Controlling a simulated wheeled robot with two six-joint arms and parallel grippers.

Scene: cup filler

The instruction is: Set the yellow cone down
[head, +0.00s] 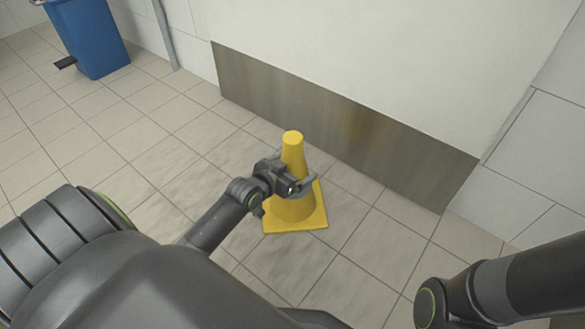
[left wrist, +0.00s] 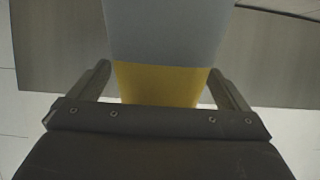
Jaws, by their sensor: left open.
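The yellow cone (head: 293,205) stands upright, its square base looking flat on the tiled floor, near the wall. My left gripper (head: 303,184) is at the cone's middle height, with its fingers around the body. In the left wrist view the cone (left wrist: 165,84) shows between the two open fingers (left wrist: 160,70), its yellow part below a grey-looking part. A small gap or light contact at the fingers cannot be told apart. My right arm comes in at the lower right of the head view, but its gripper is out of view.
A white wall panel with a metal kick plate (head: 345,125) runs behind the cone. A blue bin (head: 92,38) with a dark pedal stands at the far upper left. The tiled floor (head: 150,150) left of the cone is clear.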

